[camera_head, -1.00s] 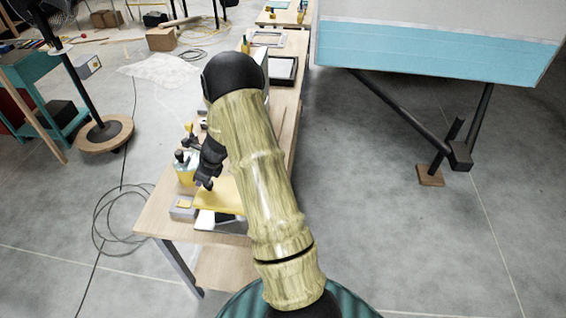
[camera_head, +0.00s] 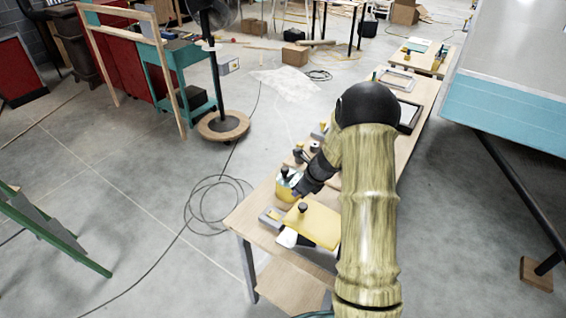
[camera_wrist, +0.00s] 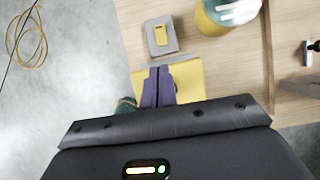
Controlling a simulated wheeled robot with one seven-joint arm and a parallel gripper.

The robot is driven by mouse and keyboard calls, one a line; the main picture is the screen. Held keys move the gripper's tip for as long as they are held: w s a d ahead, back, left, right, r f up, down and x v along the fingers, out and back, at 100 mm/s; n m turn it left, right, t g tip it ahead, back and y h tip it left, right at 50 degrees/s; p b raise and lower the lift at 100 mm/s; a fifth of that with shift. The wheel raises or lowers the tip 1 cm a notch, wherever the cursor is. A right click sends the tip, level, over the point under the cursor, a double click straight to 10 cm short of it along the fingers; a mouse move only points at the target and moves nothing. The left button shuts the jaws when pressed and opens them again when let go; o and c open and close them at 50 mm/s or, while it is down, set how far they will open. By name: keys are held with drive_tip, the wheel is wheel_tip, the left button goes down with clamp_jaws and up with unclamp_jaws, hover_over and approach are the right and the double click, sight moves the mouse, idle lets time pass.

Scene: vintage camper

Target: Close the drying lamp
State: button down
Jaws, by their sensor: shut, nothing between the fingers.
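A yellow panel (camera_head: 322,226) lies over a white and dark part (camera_head: 287,238) near the table's close end; it seems to be the drying lamp, but I cannot tell for sure. How far it stands open is unclear. A dark knob (camera_head: 303,207) shows at its left edge. My gripper (camera_head: 299,192) is close to the panel's far left edge, pointing down and left. In the wrist view, my gripper's purple fingers (camera_wrist: 158,88) are together and empty in front of the yellow panel (camera_wrist: 188,78). They hide part of it, and contact is unclear.
A grey box with a yellow patch (camera_head: 270,217) sits left of the panel. A yellow jar (camera_head: 286,186) stands behind it. The wooden table (camera_head: 245,215) carries trays farther back. A cable (camera_head: 215,205) lies on the floor at left; a fan stand (camera_head: 215,80) is beyond.

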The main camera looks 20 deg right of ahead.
drive_tip(key=w+a+r+b, duration=0.1)
drive_tip(key=w+a+r, duration=0.3)
drive_tip(key=w+r, duration=0.1)
drive_tip(key=shift+r, duration=0.9)
drive_tip(key=shift+a+f, duration=0.1)
drive_tip(key=shift+a, duration=0.05)
drive_tip(key=s+a+r+n+h+b, duration=0.1)
drive_tip(key=s+a+n+b, duration=0.1)
drive_tip(key=s+n, duration=1.2)
drive_tip(key=s+a+r+n+g+h+b, duration=0.1)
drive_tip(key=s+a+n+h+b, duration=0.1)
drive_tip(key=s+n, duration=1.2)
drive_tip(key=shift+s+a+r+g+h, duration=0.2)
drive_tip(key=shift+s+a+g+h, duration=0.1)
drive_tip(key=shift+s, duration=0.45)
